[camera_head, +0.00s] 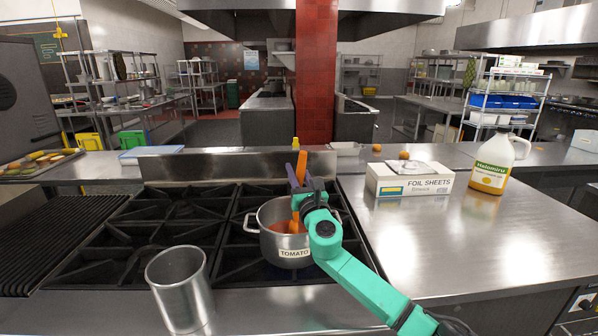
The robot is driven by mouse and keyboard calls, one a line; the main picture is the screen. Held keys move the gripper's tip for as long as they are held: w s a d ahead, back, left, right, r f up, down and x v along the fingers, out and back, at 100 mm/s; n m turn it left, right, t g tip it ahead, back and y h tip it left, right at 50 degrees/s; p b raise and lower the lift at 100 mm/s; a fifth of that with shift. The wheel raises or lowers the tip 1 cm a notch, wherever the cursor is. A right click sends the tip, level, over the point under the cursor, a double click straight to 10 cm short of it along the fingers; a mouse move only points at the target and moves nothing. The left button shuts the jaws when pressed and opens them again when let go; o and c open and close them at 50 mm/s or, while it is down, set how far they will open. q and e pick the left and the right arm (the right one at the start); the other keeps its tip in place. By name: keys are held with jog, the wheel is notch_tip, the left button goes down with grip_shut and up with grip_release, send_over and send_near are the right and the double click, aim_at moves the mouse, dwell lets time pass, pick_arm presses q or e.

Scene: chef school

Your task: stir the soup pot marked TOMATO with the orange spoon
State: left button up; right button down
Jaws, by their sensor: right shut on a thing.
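The steel pot marked TOMATO (293,253) stands on the right part of the black stove grates, with red-orange soup in it. The orange spoon (302,165) stands nearly upright at the pot, with its top above my gripper and an orange part showing low at the soup. My right gripper (298,185), with purple fingers on a teal arm, is above the pot and shut on the orange spoon. The arm hides the pot's right side and part of the spoon. My left gripper is not in view.
A tall steel cup (181,289) stands at the front left of the pot. On the right counter are a foil sheets box (409,180) and a jug (498,164). A tray of food (38,163) lies at the far left. The counter's front right is clear.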

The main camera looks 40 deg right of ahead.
notch_tip(320, 180, up, 16)
jog(key=p, duration=1.5)
jog(key=shift+f, duration=0.25)
